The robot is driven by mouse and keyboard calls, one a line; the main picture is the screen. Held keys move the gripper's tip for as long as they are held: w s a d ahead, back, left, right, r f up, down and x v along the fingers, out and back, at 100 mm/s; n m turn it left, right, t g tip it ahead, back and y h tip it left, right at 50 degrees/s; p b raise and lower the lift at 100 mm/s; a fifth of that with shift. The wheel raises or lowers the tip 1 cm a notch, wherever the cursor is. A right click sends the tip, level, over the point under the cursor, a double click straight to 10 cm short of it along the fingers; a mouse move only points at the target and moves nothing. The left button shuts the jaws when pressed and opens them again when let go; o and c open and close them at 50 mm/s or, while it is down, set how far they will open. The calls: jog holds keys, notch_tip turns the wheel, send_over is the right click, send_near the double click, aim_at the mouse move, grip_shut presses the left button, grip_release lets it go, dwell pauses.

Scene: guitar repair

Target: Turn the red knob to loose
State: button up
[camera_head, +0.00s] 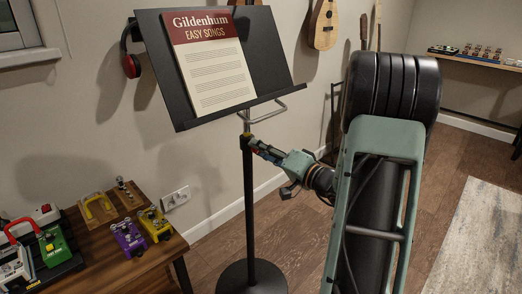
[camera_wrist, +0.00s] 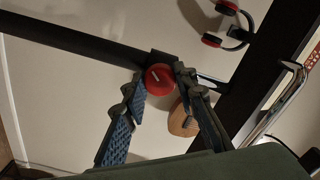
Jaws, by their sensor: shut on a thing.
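In the head view my gripper (camera_head: 258,147) reaches the upper pole of the music stand (camera_head: 250,205), just under the desk. I cannot make out the knob clearly there behind the fingers.
The stand's desk (camera_head: 270,55) holds a songbook (camera_head: 213,70) above my gripper. Red headphones (camera_head: 131,65) hang on the wall side. A wooden table (camera_head: 145,262) with several pedals stands at the lower left. Floor (camera_head: 300,225) is clear around the round base.

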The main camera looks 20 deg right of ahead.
jog(key=shift+d+n, duration=0.1)
jog(key=shift+n, duration=1.5)
jog(key=o, duration=1.2)
jog(key=shift+c, duration=0.2)
jog(key=v, duration=1.2)
jog(key=shift+r, duration=0.1)
